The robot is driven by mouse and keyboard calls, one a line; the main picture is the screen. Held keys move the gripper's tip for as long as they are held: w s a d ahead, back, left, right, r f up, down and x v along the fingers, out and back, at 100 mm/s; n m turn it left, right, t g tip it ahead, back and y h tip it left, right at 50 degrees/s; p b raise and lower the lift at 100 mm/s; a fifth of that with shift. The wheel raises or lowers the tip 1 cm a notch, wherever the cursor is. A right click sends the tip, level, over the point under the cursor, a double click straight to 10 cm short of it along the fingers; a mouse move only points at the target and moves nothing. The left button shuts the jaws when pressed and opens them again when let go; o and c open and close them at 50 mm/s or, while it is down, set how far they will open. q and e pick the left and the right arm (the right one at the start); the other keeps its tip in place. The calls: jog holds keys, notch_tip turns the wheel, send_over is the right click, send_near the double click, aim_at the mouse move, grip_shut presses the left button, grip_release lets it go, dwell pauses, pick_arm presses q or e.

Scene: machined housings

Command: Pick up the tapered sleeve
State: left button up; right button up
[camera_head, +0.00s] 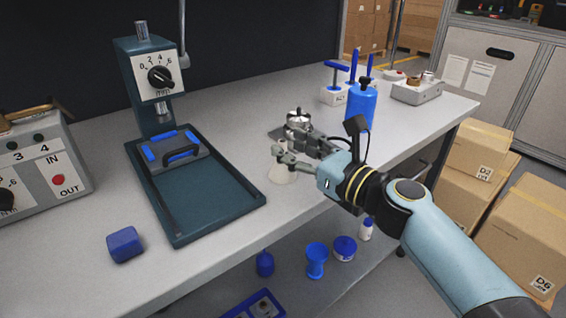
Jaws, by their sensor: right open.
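A pale, cone-shaped piece that looks like the tapered sleeve (282,174) stands on the grey bench near its front edge. My right gripper (287,150) reaches in from the right, just above and in front of it, and hides its upper part. The gripper is open. I cannot tell whether its fingers touch the sleeve. My left gripper is not in view.
A shiny metal housing (297,121) sits just behind the gripper, and a blue bottle (361,106) stands to its right. A press with a dark tray (230,199) is on the left, near a blue block (124,244). Cartons (478,153) stand right of the bench.

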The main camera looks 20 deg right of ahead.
jog(key=x, duration=0.3)
jog(key=shift+s, duration=0.1)
grip_shut()
dwell(0.4)
